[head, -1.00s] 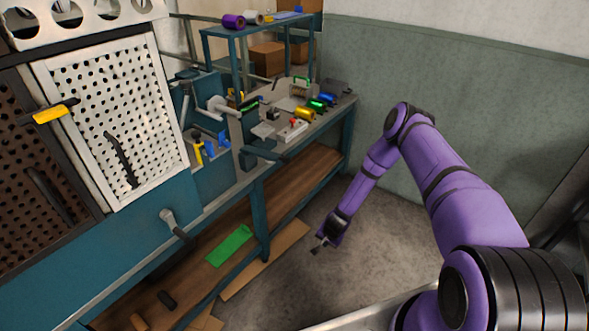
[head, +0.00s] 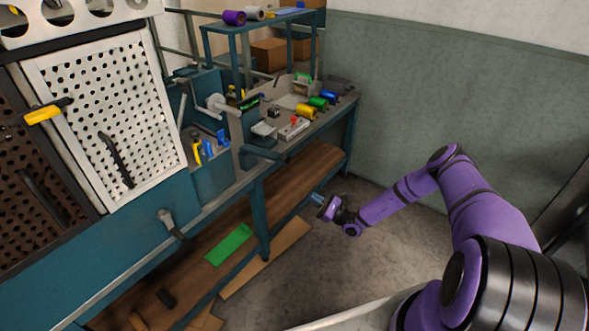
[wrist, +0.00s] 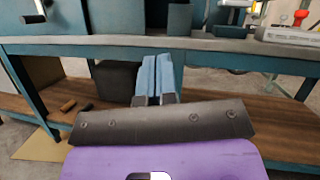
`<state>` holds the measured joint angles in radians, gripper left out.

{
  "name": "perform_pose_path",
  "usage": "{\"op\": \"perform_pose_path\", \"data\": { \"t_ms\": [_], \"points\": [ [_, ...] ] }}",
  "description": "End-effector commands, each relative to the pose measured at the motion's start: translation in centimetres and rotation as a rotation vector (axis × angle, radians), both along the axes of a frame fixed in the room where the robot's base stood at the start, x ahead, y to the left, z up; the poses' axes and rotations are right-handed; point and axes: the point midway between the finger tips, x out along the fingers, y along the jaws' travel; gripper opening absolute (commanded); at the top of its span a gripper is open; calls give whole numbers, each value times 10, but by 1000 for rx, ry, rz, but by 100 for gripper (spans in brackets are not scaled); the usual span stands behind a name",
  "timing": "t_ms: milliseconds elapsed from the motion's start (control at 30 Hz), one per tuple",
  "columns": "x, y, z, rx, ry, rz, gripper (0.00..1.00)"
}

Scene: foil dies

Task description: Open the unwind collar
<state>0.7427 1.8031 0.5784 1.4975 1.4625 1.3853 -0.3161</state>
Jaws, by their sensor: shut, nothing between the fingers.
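My gripper (head: 314,197) is low in front of the bench, over the floor beside the lower shelf, with nothing in it. In the wrist view my gripper (wrist: 157,62) shows two blue fingers side by side, closed together and pointing at the bench front. The teal machine (head: 240,125) stands on the bench to the left and above my gripper, with a grey roll-like part (head: 216,103) on its upper side. I cannot tell which part is the unwind collar at this size. My gripper touches none of it.
The bench's lower wooden shelf (head: 298,172) holds a green sheet (head: 229,245). Colored foil rolls, such as a gold one (head: 306,111), and a small device with a red knob (head: 294,127) stand on top. A crank handle (head: 170,222) sticks out in front. Floor at right is clear.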

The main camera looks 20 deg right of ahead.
Motion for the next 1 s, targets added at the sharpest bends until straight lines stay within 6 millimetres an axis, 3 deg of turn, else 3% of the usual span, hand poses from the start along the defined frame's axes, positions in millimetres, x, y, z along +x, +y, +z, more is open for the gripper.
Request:
{"op": "perform_pose_path", "data": {
  "t_ms": [100,267,800,1000],
  "points": [
    [4,-14,9,62,-33,-59,0],
    [11,-13,15,79,-44,-72,0],
    [70,45,58,77,-42,-67,0],
    [74,52,84,77,-42,-67,0]
  ]
}}
